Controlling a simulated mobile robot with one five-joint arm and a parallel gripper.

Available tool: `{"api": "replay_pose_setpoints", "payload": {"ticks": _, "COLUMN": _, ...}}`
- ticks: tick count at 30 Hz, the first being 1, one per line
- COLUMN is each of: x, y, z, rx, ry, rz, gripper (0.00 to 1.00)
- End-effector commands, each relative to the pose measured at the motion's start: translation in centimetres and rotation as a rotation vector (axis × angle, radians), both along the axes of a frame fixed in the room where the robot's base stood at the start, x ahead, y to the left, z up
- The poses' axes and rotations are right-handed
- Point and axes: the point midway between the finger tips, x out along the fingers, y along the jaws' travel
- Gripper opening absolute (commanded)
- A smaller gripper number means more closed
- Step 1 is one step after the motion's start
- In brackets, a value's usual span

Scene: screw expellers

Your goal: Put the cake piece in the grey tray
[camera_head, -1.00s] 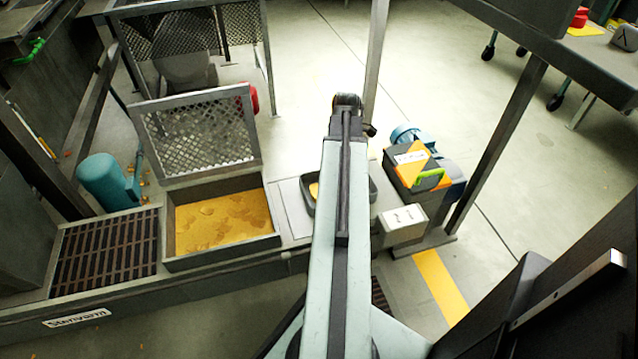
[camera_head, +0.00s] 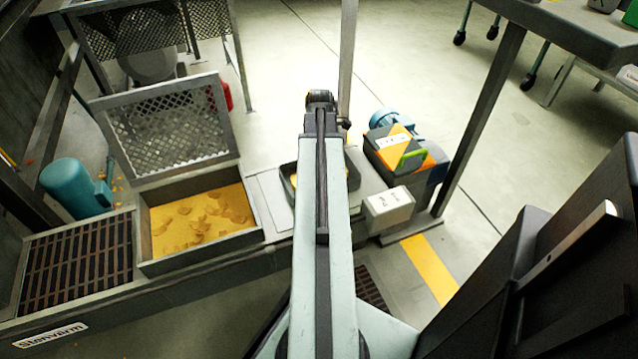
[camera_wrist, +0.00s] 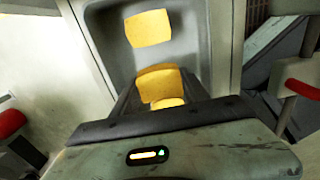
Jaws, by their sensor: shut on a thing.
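The grey tray (camera_head: 354,178) sits on the machine bench in the head view, partly hidden behind my arm. It also shows in the wrist view (camera_wrist: 188,30), below and beyond my gripper. One yellow cake piece (camera_wrist: 148,28) lies flat in the tray. My gripper (camera_wrist: 160,88) is shut on another yellow cake piece (camera_wrist: 158,80), held between its dark fingers and over the tray in the wrist view. I cannot tell how high the held piece is above the tray floor. In the head view my arm hides the gripper.
An open metal bin (camera_head: 205,252) with yellow cake and a raised mesh lid (camera_head: 165,125) stands left of the tray. A slatted grate (camera_head: 75,260) is further left. A post rises behind.

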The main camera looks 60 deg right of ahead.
Motion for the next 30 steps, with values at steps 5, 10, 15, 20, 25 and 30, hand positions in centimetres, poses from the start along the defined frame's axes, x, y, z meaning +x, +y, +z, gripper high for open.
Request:
{"api": "replay_pose_setpoints", "payload": {"ticks": 5, "x": 0.0, "y": 0.0, "z": -0.9, "rx": 0.000, "ry": 0.000, "rz": 0.000, "gripper": 0.13}}
{"api": "replay_pose_setpoints", "payload": {"ticks": 10, "x": 0.1, "y": 0.0, "z": -3.9, "rx": 0.000, "ry": 0.000, "rz": 0.000, "gripper": 0.13}}
{"api": "replay_pose_setpoints", "payload": {"ticks": 15, "x": 0.1, "y": 0.0, "z": -4.0, "rx": -0.001, "ry": -0.001, "rz": 0.001, "gripper": 0.13}}
{"api": "replay_pose_setpoints", "payload": {"ticks": 20, "x": 0.1, "y": 0.1, "z": -4.0, "rx": -0.001, "ry": -0.001, "rz": 0.001, "gripper": 0.13}}
{"api": "replay_pose_setpoints", "payload": {"ticks": 25, "x": 0.1, "y": 0.1, "z": -4.3, "rx": 0.000, "ry": 0.000, "rz": 0.001, "gripper": 0.69}}
{"api": "replay_pose_setpoints", "payload": {"ticks": 30, "x": 0.1, "y": 0.1, "z": -4.3, "rx": 0.000, "ry": 0.000, "rz": 0.002, "gripper": 0.74}}
